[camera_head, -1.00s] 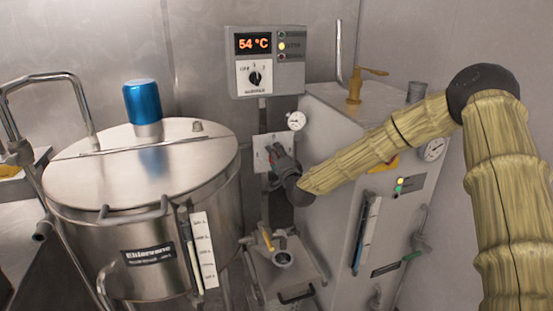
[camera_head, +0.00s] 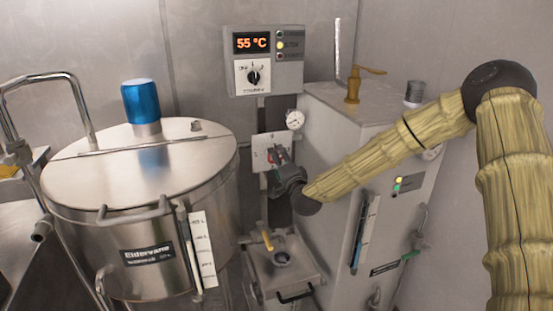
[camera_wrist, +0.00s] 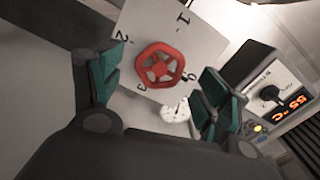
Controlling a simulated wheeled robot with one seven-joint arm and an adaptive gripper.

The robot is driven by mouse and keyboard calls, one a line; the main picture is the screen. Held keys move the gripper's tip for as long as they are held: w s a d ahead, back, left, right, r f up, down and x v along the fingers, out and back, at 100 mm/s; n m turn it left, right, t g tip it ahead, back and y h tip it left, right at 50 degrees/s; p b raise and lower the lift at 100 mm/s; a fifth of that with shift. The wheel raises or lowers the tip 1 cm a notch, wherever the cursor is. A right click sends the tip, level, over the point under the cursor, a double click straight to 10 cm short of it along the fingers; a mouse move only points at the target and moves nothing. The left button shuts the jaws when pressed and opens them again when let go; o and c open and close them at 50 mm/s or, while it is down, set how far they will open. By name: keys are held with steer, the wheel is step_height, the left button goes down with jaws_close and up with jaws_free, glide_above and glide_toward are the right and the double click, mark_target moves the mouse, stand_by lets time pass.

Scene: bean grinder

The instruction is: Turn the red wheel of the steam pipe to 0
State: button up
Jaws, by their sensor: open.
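The red wheel (camera_wrist: 159,65) shows in the wrist view in front of a white plate (camera_wrist: 195,38) marked 0, 1, 2 and 3. In the head view the plate (camera_head: 262,139) is below the control box, and only a bit of red shows beside my gripper. My gripper (camera_wrist: 163,74) is open, its teal-padded fingers on either side of the wheel in the picture, with visible gaps. How far its tips are from the wheel in depth is unclear. In the head view my gripper (camera_head: 280,160) is close to the plate.
A control box (camera_head: 263,60) reads 55 °C. A large steel kettle (camera_head: 140,190) stands left, and a grey metal cabinet (camera_head: 345,160) stands right of the plate. A round gauge (camera_head: 295,119) is just right of the plate. A small tray (camera_head: 285,270) is below.

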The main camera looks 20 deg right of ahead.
steer(key=s, duration=0.7)
steer(key=shift+s+d, duration=0.15)
steer(key=shift+s, duration=0.15)
